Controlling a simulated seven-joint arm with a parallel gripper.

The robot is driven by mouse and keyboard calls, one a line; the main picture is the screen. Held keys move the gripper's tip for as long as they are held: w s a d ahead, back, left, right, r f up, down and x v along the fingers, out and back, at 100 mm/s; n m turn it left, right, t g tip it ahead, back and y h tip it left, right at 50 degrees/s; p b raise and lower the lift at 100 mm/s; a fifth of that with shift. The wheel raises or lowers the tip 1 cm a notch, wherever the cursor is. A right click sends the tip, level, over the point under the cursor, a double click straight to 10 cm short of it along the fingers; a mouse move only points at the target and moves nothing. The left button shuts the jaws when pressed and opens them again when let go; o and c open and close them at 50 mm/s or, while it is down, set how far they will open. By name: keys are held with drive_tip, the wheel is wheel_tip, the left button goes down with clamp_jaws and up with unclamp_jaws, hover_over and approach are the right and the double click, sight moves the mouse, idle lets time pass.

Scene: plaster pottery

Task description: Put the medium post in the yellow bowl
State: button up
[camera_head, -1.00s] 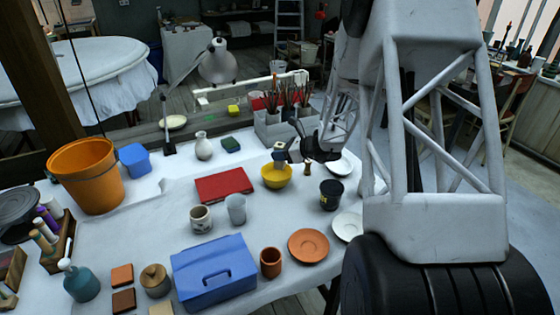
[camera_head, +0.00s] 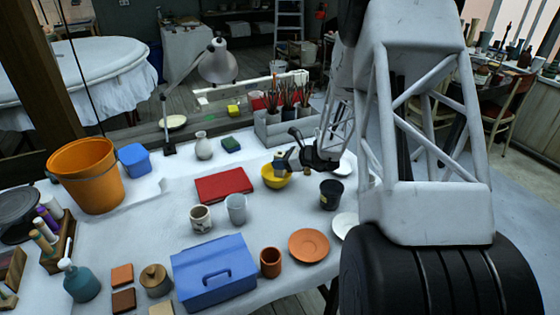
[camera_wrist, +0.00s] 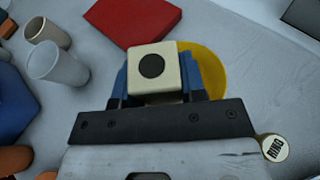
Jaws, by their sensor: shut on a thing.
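My gripper (camera_wrist: 158,82) is shut on a cream, square-topped post (camera_wrist: 152,67) with a dark round spot on its top, which I take to be the medium post. The blue fingers press its two sides. The yellow bowl (camera_head: 275,178) stands on the white table, and its rim also shows in the wrist view (camera_wrist: 212,72), partly hidden behind the post and fingers. In the head view my gripper (camera_head: 281,160) is over the bowl's back edge, and the post is mostly hidden there. I cannot tell how far it is above the bowl.
A round piece marked "RING" (camera_wrist: 273,148) stands right of the gripper. A red book-like slab (camera_head: 223,185) lies left of the bowl. A black cup (camera_head: 331,194), a grey cup (camera_head: 236,208), a terracotta plate (camera_head: 308,245) and a brush holder (camera_head: 280,125) are nearby.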

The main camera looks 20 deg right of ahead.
drive_tip(key=shift+f, duration=0.45)
drive_tip(key=o, duration=1.1)
drive_tip(key=shift+c, duration=0.2)
drive_tip(key=shift+r, duration=0.5)
drive_tip(key=shift+s+d+r, duration=0.1)
drive_tip(key=shift+s+r, duration=0.05)
drive_tip(key=v, duration=1.1)
drive_tip(key=shift+s+d+r, duration=0.2)
